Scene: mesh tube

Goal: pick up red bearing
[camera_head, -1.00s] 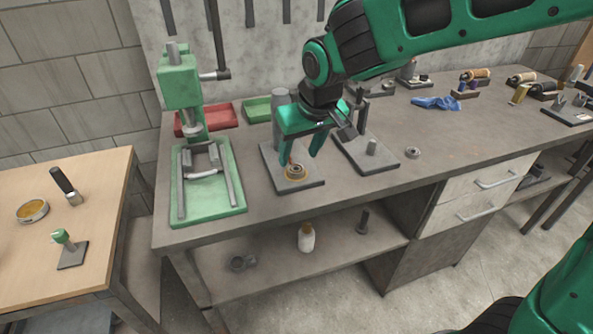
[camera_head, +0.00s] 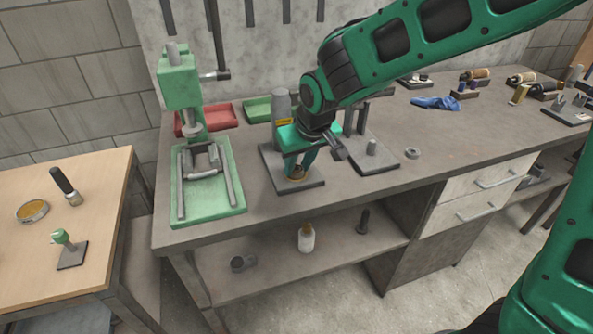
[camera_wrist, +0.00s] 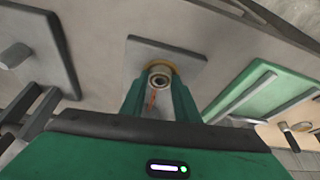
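My gripper (camera_head: 298,172) points down over a dark square plate (camera_head: 274,186) on the workbench, its fingertips low at a small round bearing in a brass-coloured ring (camera_head: 297,180). In the wrist view the bearing (camera_wrist: 160,77) shows as a pale metal ring with a dark middle, with a reddish-orange streak just below it. My two green fingers stand on either side of it, close to its edges. I cannot tell whether they touch it. The fingers partly hide the ring and bearing in the head view.
A green press (camera_head: 207,190) stands to the left, close by. A grey cylinder (camera_head: 281,108) stands behind my gripper. A second dark plate with posts (camera_head: 388,155) is to the right, with a loose grey ring (camera_head: 412,153) beyond it. The bench front is clear.

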